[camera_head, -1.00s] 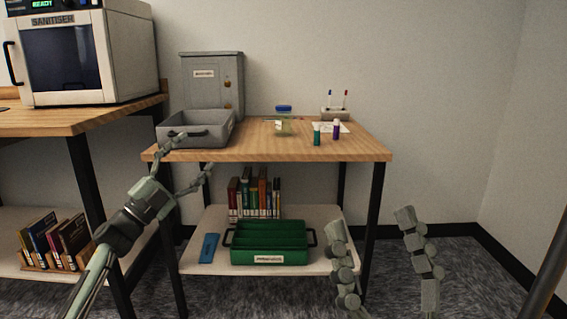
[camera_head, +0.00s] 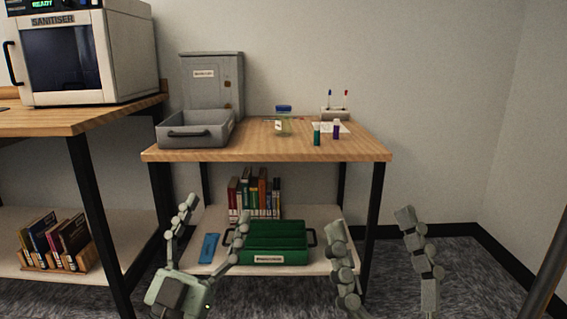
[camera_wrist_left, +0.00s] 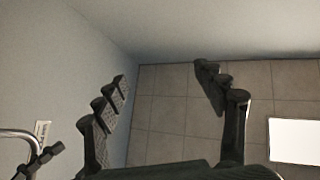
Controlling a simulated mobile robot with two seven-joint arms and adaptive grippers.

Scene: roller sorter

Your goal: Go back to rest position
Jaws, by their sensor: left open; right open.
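My left gripper (camera_head: 215,215) is open and empty, low in front of the table with its fingers pointing up. Neither gripper is seen touching anything.
A wooden table (camera_head: 270,152) holds a grey tray (camera_head: 190,135), a grey cabinet (camera_head: 212,90), a jar (camera_head: 284,122) and small bottles. A green box (camera_head: 268,243), a blue item (camera_head: 209,247) and books (camera_head: 254,195) sit on its lower shelf. A sanitiser (camera_head: 80,55) stands left.

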